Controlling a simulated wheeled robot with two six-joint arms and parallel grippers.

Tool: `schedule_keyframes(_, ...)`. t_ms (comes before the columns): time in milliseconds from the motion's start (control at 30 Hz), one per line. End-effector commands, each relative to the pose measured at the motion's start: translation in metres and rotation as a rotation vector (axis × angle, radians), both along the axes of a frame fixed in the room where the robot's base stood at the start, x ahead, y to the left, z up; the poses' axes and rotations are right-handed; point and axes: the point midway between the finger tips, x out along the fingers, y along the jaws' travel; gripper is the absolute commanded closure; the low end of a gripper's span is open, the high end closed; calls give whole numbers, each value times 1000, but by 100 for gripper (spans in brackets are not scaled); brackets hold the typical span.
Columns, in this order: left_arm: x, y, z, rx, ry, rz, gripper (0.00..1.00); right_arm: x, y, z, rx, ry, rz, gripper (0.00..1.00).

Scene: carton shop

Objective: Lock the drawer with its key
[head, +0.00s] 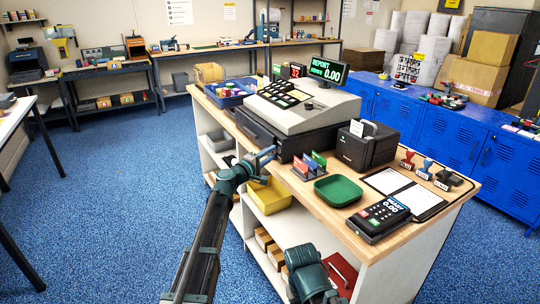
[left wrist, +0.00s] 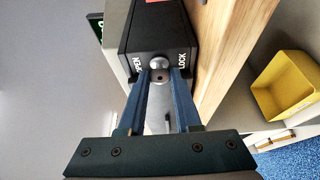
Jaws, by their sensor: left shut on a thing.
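The black cash drawer (head: 257,132) sits under the cash register (head: 298,105) on the wooden counter. In the left wrist view the drawer's front (left wrist: 128,40) carries a round silver lock (left wrist: 159,62) between the words OPEN and LOCK. My left gripper (head: 266,158) is at the drawer's front; its two blue fingers (left wrist: 159,82) are shut on a small grey metal key (left wrist: 159,77) in front of the lock. The key lines up with the lock; how deep it sits is hidden. The drawer looks shut. My right gripper is not in view.
A yellow bin (head: 270,195) stands on the shelf below the counter (head: 378,240). Open blue floor lies left of the counter.

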Motion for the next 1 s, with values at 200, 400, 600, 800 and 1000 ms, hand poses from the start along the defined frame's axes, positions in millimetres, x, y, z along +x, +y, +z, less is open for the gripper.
schedule_keyframes(200,0,0,-6,70,-106,-1,100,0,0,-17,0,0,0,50)
schedule_keyframes(400,1,1,-7,157,-236,-1,100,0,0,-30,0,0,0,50)
schedule_keyframes(600,0,1,-5,204,-302,0,100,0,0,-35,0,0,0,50)
schedule_keyframes(800,0,1,-4,207,-308,0,100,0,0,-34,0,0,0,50)
schedule_keyframes(1000,0,1,-4,207,-306,0,53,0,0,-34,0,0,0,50)
